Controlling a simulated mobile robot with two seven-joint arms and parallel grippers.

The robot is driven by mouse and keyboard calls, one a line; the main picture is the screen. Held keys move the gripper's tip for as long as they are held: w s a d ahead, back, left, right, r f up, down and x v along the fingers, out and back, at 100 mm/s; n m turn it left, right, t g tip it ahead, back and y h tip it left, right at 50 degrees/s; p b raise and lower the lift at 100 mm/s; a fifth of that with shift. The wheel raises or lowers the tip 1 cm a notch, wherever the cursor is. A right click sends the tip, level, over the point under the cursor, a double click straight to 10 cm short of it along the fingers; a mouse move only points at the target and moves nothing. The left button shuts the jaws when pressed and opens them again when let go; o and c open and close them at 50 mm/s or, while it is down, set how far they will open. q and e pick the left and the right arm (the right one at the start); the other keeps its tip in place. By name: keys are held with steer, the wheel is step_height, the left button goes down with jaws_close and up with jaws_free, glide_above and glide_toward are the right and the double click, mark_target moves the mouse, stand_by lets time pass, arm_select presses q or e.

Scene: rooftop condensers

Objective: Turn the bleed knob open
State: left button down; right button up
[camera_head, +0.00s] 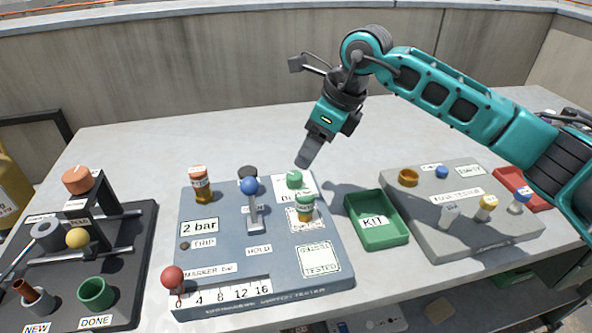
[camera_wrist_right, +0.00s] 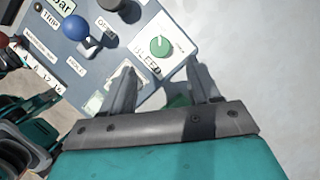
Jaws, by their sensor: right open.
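The bleed knob is a round green knob (camera_head: 294,179) at the back right of the grey tester panel (camera_head: 225,220). In the right wrist view the green knob (camera_wrist_right: 160,47) sits on a white plate lettered BLEED, with a pale mark on its face. My right gripper (camera_head: 308,158) hangs above and slightly right of the knob, pointing down. In its wrist view the two fingers (camera_wrist_right: 163,82) are apart with nothing held between them. The knob lies beyond the fingertips, and no contact shows. My left gripper is in neither view.
A blue-balled lever (camera_head: 250,188) stands left of the knob, and an amber, green-topped cylinder (camera_head: 304,208) stands just in front of it. The green KIT tray (camera_head: 378,241) is right of the panel. A black rack (camera_head: 130,250) is at left. Bare table lies behind the panel.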

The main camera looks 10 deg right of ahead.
mark_target(295, 175)
steer(key=x, duration=0.7)
steer(key=shift+w+a+f, duration=0.1)
steer(key=shift+a+f, duration=0.1)
steer(key=shift+f, duration=0.1)
steer(key=shift+c, duration=0.2)
steer(key=c, duration=1)
